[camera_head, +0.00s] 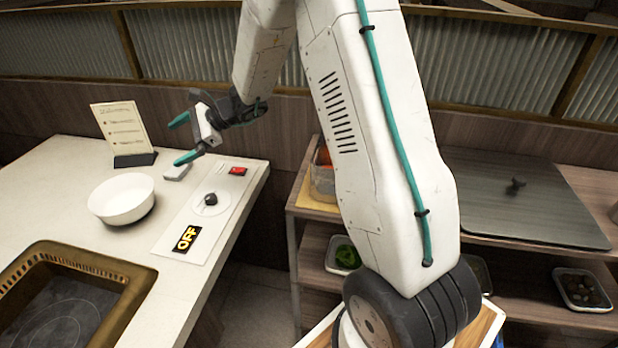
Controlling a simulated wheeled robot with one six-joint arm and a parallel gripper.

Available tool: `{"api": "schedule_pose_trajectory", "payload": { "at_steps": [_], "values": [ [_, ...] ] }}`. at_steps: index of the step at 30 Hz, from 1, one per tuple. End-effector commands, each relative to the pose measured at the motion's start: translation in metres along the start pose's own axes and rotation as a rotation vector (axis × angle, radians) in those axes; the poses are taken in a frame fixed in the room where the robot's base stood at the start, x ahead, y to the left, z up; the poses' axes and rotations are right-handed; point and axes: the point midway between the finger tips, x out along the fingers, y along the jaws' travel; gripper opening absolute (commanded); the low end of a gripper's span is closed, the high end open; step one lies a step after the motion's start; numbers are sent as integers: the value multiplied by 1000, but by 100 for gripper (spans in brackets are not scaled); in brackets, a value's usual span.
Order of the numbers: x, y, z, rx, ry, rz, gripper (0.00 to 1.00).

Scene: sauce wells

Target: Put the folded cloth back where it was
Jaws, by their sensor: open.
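A small pale grey block-like thing (178,171), which may be the folded cloth, lies on the white counter close to the upper left edge of a white sheet. It is too small to see any folds. My gripper (183,139) is open, its two teal fingers spread and pointing left. The lower finger appears just above the pale thing in the picture; I cannot tell whether they touch. Nothing shows between the fingers.
A white bowl (122,199), a menu stand (122,131) and a brass-rimmed hob (88,260) share the counter. Shelves stand right.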

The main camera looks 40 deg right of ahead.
Motion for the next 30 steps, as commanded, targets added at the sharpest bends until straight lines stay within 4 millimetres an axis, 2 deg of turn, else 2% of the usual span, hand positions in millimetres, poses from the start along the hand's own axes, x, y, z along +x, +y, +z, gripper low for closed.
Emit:
{"api": "schedule_pose_trajectory", "payload": {
  "at_steps": [1, 6, 9, 13, 20, 24, 30],
  "values": [
    [-11, 12, 27, -86, 1, 45, 100],
    [-48, 65, 88, -360, 20, 211, 100],
    [-72, 98, 116, -518, 39, 308, 100],
    [-106, 144, 140, -718, 71, 436, 100],
    [-170, 220, 159, -1053, 157, 662, 100],
    [-211, 260, 156, -1239, 230, 802, 100],
    [-264, 302, 142, -1453, 346, 984, 100]
  ]
}}
